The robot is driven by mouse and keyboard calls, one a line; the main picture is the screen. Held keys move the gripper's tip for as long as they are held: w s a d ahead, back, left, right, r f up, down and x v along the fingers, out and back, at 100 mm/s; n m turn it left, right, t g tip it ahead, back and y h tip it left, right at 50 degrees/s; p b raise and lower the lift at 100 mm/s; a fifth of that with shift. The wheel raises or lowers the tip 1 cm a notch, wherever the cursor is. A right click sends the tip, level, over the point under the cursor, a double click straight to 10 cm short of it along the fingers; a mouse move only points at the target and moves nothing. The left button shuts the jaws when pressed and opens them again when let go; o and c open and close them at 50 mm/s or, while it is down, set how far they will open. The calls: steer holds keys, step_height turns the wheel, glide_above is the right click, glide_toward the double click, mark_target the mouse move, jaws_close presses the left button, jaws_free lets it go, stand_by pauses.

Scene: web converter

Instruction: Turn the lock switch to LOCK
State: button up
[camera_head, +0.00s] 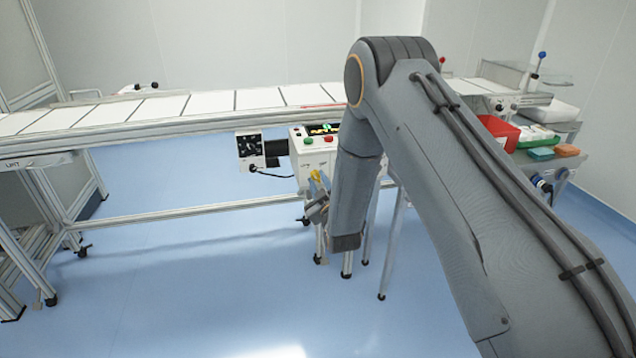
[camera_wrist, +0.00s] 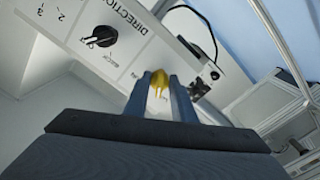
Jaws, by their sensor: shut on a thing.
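A yellow switch knob (camera_wrist: 158,82), which I take for the lock switch, is on a white control panel (camera_wrist: 145,47) in the wrist view. My gripper (camera_wrist: 160,98) is shut on it, with one finger on each side. The printed label beside the knob is too small and blurred to read, so its setting cannot be told. In the head view, my gripper (camera_head: 318,194) is at the front of the white control box (camera_head: 318,158), and a bit of the yellow knob (camera_head: 316,175) shows there. My arm hides the box's right side.
A black rotary knob (camera_wrist: 101,37) by the word DIRECTION sits left of the yellow knob. The box has a green button (camera_head: 308,141) and a red button (camera_head: 328,139). A conveyor (camera_head: 190,105) runs behind. A red bin (camera_head: 497,130) stands at right. The blue floor at left is clear.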

steer(key=shift+n, duration=1.2)
steer(key=o, duration=1)
steer(key=shift+s, duration=0.1)
steer(key=v, duration=0.7)
steer(key=shift+s+d+r, duration=0.1)
steer(key=shift+s, duration=0.2)
